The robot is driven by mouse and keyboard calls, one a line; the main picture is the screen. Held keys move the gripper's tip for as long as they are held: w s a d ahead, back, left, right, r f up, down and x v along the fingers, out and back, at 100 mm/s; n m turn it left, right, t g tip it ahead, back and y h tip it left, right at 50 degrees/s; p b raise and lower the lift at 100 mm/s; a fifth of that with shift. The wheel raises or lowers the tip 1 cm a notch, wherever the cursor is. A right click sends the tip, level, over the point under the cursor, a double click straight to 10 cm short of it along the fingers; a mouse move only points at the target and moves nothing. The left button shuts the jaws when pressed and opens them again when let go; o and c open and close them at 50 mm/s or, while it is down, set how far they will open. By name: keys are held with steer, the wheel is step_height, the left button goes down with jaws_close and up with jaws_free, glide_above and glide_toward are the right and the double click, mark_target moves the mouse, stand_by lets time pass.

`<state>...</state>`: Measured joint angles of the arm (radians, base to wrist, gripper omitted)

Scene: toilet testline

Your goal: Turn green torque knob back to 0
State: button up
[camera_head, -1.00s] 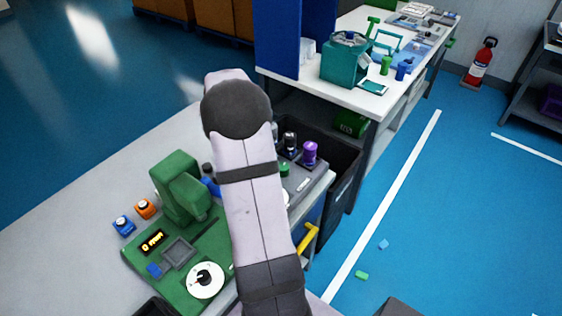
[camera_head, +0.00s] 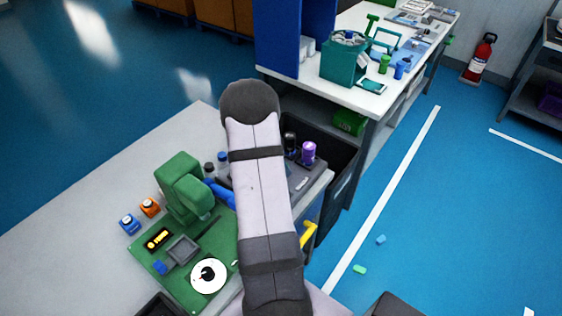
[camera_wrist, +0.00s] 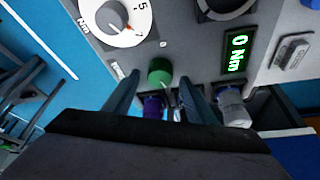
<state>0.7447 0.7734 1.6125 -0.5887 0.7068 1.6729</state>
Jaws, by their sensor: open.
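In the wrist view, a green knob (camera_wrist: 160,71) stands out from a grey panel (camera_wrist: 185,35). My gripper (camera_wrist: 160,80) is open, with one finger on each side of the knob's place in the picture. I cannot tell whether the fingers reach around it or touch it. A white dial (camera_wrist: 122,18) marked Nm, with a red-orange pointer, sits at the upper left. A display (camera_wrist: 236,52) shows "0 Nm" in green digits. In the head view, my arm hides the gripper and the green knob.
In the wrist view, a purple-capped item (camera_wrist: 153,106) and a grey-white one (camera_wrist: 232,107) are close to the fingers. In the head view, a green machine (camera_head: 185,185) with a white dial (camera_head: 208,276) stands left of my arm. A dark bin (camera_head: 330,155) lies behind.

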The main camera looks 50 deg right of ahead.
steer(key=shift+s+d+f, duration=0.1)
steer(key=shift+d+f, duration=0.1)
steer(key=shift+f, duration=0.35)
steer(key=c, duration=1)
steer(key=shift+c, duration=0.2)
